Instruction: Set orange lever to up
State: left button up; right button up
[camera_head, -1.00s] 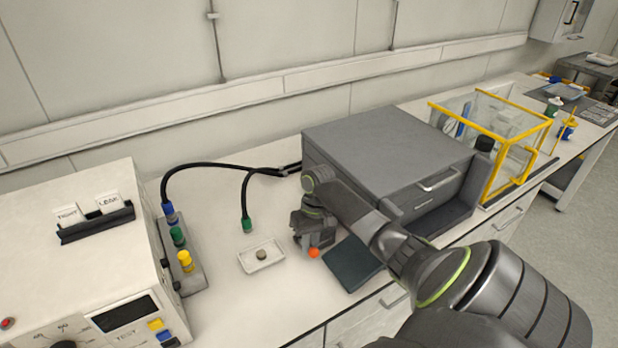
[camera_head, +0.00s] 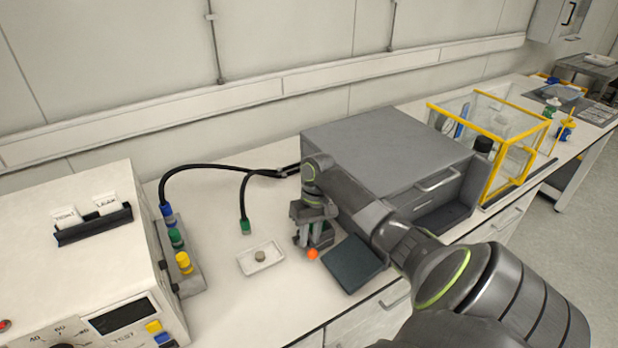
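The orange lever shows as a small orange ball (camera_head: 312,254) low at the front of the grey box, just above the bench top. My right gripper (camera_head: 314,240) points down right behind and above the ball. Its fingers look apart, with a greenish part showing between them. I cannot tell whether the fingers touch the lever. The lever's shaft is hidden by the gripper. My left gripper is not in view.
A grey box (camera_head: 385,150) with a drawer stands behind my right arm. A dark pad (camera_head: 352,264) lies right of the ball, and a white tray (camera_head: 261,258) lies left. A yellow-framed clear case (camera_head: 490,140) stands right.

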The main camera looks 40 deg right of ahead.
jog(key=p+v, duration=0.3)
jog(key=v, duration=1.1)
